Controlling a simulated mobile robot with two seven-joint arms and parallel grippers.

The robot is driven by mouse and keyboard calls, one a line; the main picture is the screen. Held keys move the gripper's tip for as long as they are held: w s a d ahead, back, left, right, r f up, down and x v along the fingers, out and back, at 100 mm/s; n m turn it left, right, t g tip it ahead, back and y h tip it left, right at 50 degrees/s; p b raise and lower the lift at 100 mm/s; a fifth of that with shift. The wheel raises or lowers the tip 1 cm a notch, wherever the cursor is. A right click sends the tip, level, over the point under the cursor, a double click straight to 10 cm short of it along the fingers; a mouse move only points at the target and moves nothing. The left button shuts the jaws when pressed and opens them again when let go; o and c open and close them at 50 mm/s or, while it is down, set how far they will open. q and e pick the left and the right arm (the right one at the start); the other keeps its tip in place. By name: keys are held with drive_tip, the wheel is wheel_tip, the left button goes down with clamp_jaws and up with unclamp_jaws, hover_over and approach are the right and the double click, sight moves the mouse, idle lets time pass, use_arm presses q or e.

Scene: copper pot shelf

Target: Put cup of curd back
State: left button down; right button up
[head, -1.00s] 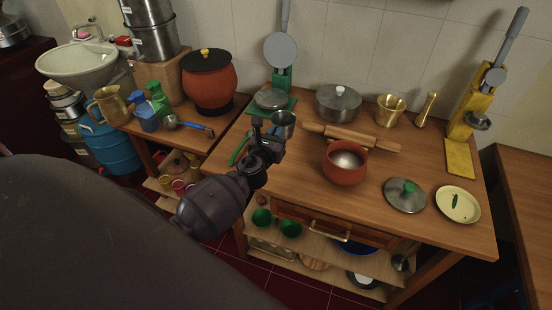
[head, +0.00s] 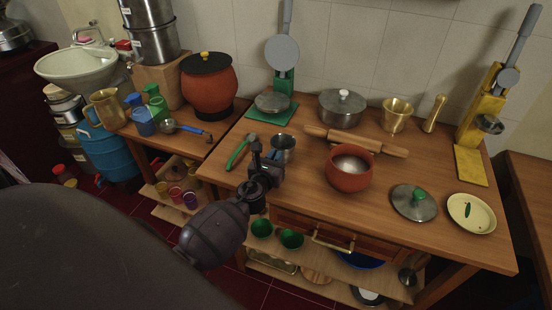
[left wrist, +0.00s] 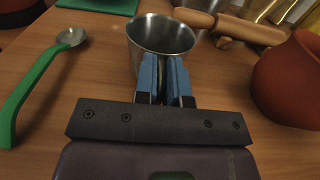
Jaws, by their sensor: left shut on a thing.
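A small steel cup (head: 283,147) is over the left part of the wooden table, left of a clay pot. My left gripper (head: 268,158) is shut on its near wall. In the left wrist view the blue fingertips (left wrist: 165,78) pinch the near side of the cup (left wrist: 160,36), which is upright and open at the top. I see only bare grey metal inside it, no clear contents. I cannot tell whether its base touches the table. The red clay pot (head: 350,170) holds something whitish. My right gripper is not in view.
A green-handled tool (head: 240,152) lies just left of the cup. A rolling pin (head: 355,140), lidded steel pot (head: 341,108) and green press (head: 273,105) stand behind. A steel lid (head: 413,203) and cream plate (head: 471,213) are at right. The table's front-left corner is bare.

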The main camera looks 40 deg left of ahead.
use_arm(q)
drive_tip(key=shift+f, duration=0.2)
drive_tip(key=c, duration=1.2)
unclamp_jaws()
drive_tip(key=shift+r, duration=0.1)
